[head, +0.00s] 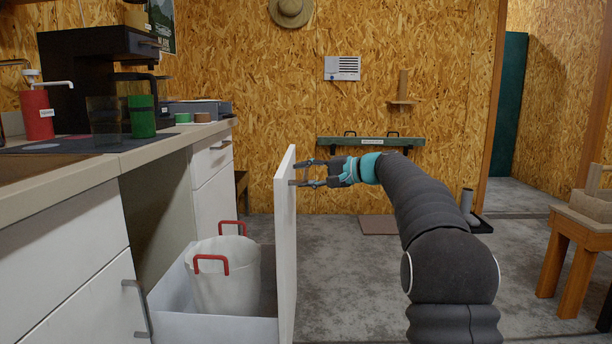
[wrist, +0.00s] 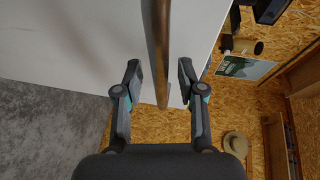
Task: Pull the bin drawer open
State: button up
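The bin drawer (head: 210,328) stands pulled out from under the counter, its tall white front panel (head: 287,250) facing right. A white bin (head: 225,280) with red handles sits inside it. My gripper (head: 303,173) is at the outer face of the panel, near its top. In the wrist view my gripper (wrist: 160,75) has its two fingers spread, one on each side of the drawer's bar handle (wrist: 158,40), with a visible gap on both sides. The white panel (wrist: 80,45) lies behind the handle. In the head view the handle is mostly hidden by the panel edge.
The counter (head: 130,158) on the left carries a red pump bottle (head: 37,115), a green cup (head: 142,117) and a dark coffee machine (head: 100,65). A wooden stool (head: 575,240) stands at the right. The grey floor between drawer and stool is mostly clear.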

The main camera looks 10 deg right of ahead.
jog(key=shift+d, duration=0.1)
jog(key=v, duration=1.2)
notch_tip(320, 180, down, 11)
jog(key=d+m+h, duration=0.2)
jog(key=h, duration=0.1)
jog(key=s+f+g+h+p, duration=0.1)
jog(key=s+f+g+h, duration=0.25)
jog(key=s+f, duration=0.4)
jog(key=s+a+f+n+g+h+p, duration=0.1)
jog(key=s+a+n+h+p, duration=0.2)
jog(key=s, duration=1.2)
jog(key=s+a+f+n+h+p, duration=0.1)
jog(key=s+a+n+h+p, duration=0.2)
jog(key=s, duration=1.2)
jog(key=s+a+r+n+t+p, duration=0.1)
jog(key=s+a+r, duration=0.1)
jog(key=s+r, duration=0.2)
jog(key=shift+s+r+n+t+h+p, duration=0.35)
jog(key=shift+s+h, duration=0.1)
jog(key=shift+s, duration=0.45)
